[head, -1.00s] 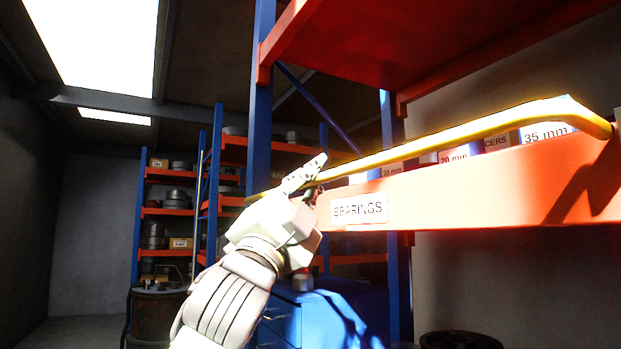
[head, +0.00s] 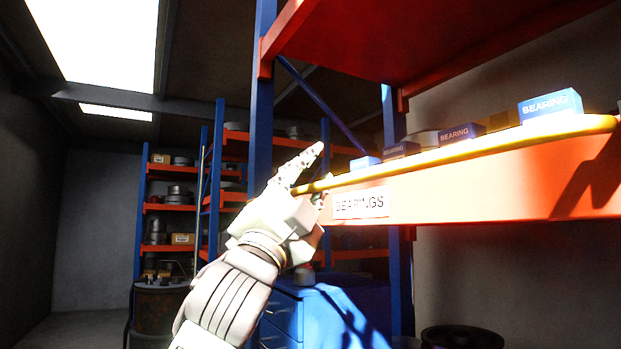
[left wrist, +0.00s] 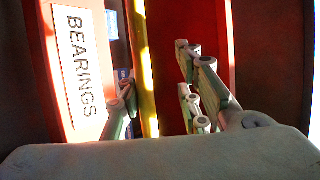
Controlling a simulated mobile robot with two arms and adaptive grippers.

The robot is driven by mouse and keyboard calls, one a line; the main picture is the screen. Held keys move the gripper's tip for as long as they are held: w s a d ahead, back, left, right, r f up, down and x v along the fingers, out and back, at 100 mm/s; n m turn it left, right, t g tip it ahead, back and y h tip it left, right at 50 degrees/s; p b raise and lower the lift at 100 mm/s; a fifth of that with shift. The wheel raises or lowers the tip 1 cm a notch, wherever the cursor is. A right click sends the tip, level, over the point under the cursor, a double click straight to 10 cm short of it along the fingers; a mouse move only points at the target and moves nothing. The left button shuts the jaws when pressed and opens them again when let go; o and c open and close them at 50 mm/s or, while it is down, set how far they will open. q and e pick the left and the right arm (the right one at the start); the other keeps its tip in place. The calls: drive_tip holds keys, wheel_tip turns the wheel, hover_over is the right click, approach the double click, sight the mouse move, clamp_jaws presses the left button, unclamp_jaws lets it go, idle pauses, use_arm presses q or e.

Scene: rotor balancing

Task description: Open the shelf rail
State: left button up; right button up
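The yellow shelf rail (head: 470,150) lies low along the top front edge of the orange shelf beam (head: 500,187), which bears a white BEARINGS label (head: 360,204). My left gripper (head: 318,173) is at the rail's left end, beside the label, with its fingers spread. In the left wrist view, the rail (left wrist: 146,75) passes between the spread fingers of the gripper (left wrist: 158,75). There is a clear gap to the right finger, and the left finger is close to the rail; whether it touches I cannot tell. My right gripper is not in view.
Several blue bearing boxes (head: 549,105) stand on the shelf behind the rail. An orange shelf (head: 430,40) hangs above. A blue upright (head: 260,100) stands behind my left gripper, and a blue cabinet (head: 335,315) stands below.

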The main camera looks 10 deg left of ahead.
use_arm(q)
drive_tip(key=shift+s, duration=0.1)
drive_tip(key=shift+s+a+f, duration=0.1)
drive_tip(key=shift+f, duration=0.2)
drive_tip(key=v, duration=1.1)
drive_tip(key=shift+s+a+f, duration=0.1)
drive_tip(key=shift+o, duration=0.2)
